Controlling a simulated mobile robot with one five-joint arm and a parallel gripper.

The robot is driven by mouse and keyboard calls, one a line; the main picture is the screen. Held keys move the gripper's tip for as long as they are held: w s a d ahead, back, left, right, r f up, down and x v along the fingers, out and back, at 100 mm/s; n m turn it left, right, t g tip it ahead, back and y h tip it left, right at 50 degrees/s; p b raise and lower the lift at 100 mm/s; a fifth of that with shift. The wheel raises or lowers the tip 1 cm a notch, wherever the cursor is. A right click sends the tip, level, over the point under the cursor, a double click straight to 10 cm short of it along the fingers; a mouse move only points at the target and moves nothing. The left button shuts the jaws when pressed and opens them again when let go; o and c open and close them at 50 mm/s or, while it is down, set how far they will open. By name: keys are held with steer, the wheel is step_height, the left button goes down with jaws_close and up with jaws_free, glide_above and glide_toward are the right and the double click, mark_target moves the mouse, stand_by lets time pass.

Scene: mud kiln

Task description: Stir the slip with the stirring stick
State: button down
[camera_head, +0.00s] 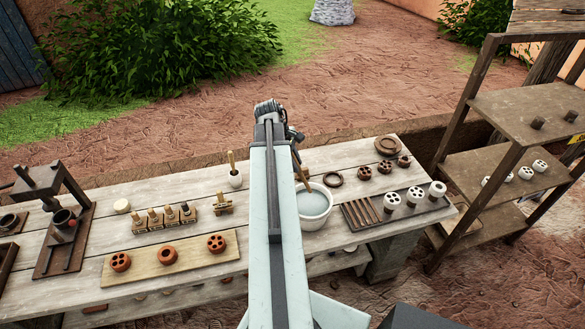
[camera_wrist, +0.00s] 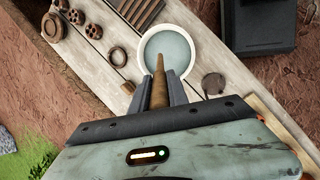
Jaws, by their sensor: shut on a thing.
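A white bowl (camera_head: 316,222) of pale grey-blue slip (camera_head: 313,203) stands on the plank table, just right of my arm. In the wrist view the bowl (camera_wrist: 143,43) lies straight ahead of the jaws, with the slip (camera_wrist: 172,47) filling its round opening. My gripper (camera_wrist: 161,92) is shut on the brown wooden stirring stick (camera_wrist: 159,80). The stick (camera_head: 301,177) slants down into the bowl's outline at the far left side. Whether its tip is dipped in the slip or just above it is hard to tell. My arm partly hides the bowl's left edge.
A slatted rack (camera_head: 361,212) and white pierced pieces (camera_head: 391,200) stand close right of the bowl. Brown rings and pierced discs (camera_head: 364,173) lie behind. A small pot with a stick (camera_head: 235,178) and tools in a wooden block (camera_head: 167,218) stand left. Shelves (camera_head: 520,110) rise at right.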

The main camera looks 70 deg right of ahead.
step_height(320, 180, down, 12)
steer(key=b, duration=1.1)
steer(key=shift+s, duration=0.25)
